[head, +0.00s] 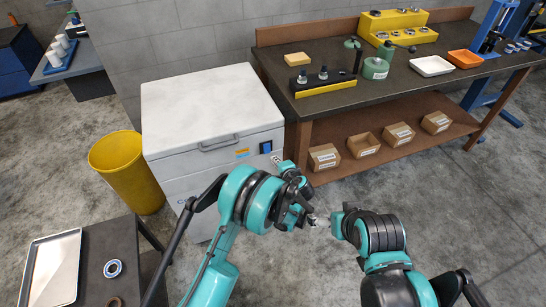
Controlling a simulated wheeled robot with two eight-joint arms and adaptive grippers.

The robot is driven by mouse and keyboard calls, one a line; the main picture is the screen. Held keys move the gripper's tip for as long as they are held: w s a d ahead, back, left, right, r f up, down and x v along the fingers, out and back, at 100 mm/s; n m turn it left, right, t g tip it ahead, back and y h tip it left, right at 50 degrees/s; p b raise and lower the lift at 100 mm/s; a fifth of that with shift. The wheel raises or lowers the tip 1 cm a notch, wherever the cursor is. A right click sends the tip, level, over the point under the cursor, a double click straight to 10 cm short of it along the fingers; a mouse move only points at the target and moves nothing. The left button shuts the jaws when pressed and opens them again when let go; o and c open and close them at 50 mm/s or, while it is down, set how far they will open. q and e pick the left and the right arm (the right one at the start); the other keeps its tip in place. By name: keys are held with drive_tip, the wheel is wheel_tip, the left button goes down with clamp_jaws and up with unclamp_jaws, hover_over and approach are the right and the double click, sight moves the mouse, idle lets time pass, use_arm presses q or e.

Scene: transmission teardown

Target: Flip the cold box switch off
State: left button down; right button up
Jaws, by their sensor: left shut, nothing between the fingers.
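The cold box (205,105) is a white chest with a closed lid and a front handle, standing against the grey wall. Its switch (265,147) is a small dark panel with a blue edge at the upper right of the front face. My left gripper (276,160) is shut and empty, with its tips just below and right of the switch. I cannot tell whether they touch the box. My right gripper (316,220) points left, low in front of the box's right side. It is small and partly hidden, so its opening is unclear.
A yellow bin (128,168) stands left of the box. A workbench (440,82) with parts, trays and a shelf of cardboard boxes stands to the right. A dark table (108,240) with a metal tray (52,268) is at the lower left. The floor at right is clear.

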use_arm(q)
drive_tip(key=p+v, duration=0.1)
drive_tip(key=v, duration=0.4)
drive_tip(key=shift+s+d+r, duration=0.1)
drive_tip(key=shift+s+r, duration=0.05)
drive_tip(key=shift+s, duration=0.05)
